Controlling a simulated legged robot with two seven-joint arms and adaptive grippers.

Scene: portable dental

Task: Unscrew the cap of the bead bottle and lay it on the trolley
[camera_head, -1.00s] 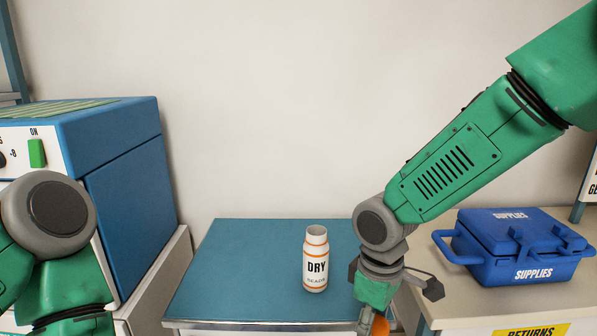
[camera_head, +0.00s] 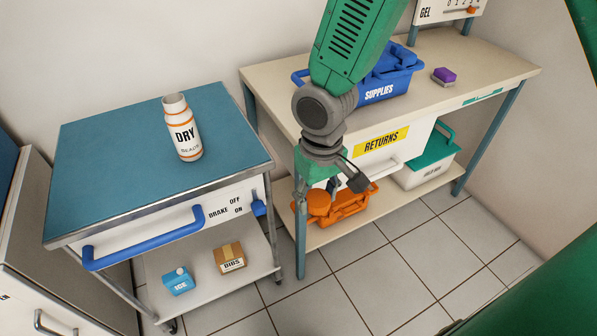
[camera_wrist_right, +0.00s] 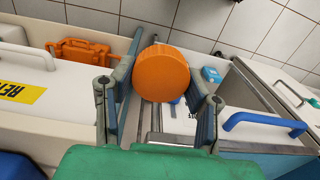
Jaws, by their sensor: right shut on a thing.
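The bead bottle (camera_head: 183,135), white with orange bands and the word DRY, stands upright and open-topped on the blue top of the trolley (camera_head: 100,160). My right gripper (camera_head: 322,192) is to the right of the trolley, in front of the bench. It is shut on the round orange cap (camera_wrist_right: 161,72), held between the two fingers in the right wrist view. The cap also shows in the head view (camera_head: 318,204), below the gripper and apart from the bottle. My left gripper is out of view.
A bench (camera_head: 490,70) with a blue supplies box (camera_head: 385,88) and a purple item (camera_head: 444,75) stands right of the trolley. An orange case (camera_head: 352,205) is on its lower shelf. The trolley's lower shelf holds two small boxes. Its top is clear around the bottle.

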